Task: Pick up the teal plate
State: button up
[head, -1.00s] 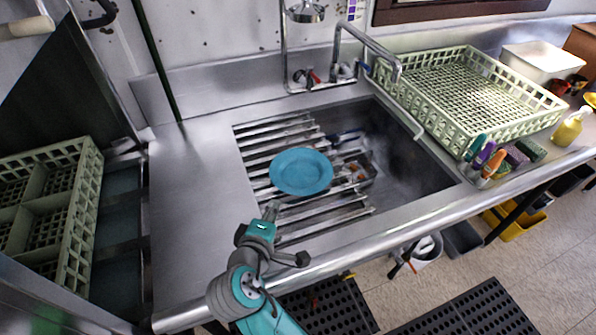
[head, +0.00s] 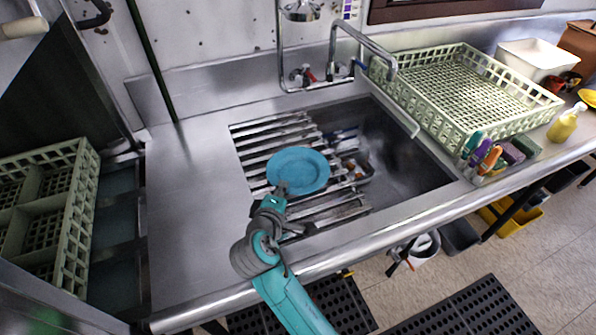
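The teal plate (head: 299,168) lies face up over the metal rack bars (head: 262,140) that span the left part of the sink. My gripper (head: 282,188) is at the plate's near-left rim, in front of or touching it. The gripper is small here and its fingers are partly hidden against the rim, so I cannot tell whether they are open or shut on it. The plate looks flat on the bars.
The sink basin (head: 405,165) is open to the right of the bars. The faucet (head: 362,45) stands behind it. A pale green dish rack (head: 465,90) and a caddy of brushes (head: 482,160) stand on the right. The steel counter (head: 185,210) on the left is clear.

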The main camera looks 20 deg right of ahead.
jog(key=shift+c, duration=0.3)
grip_shut()
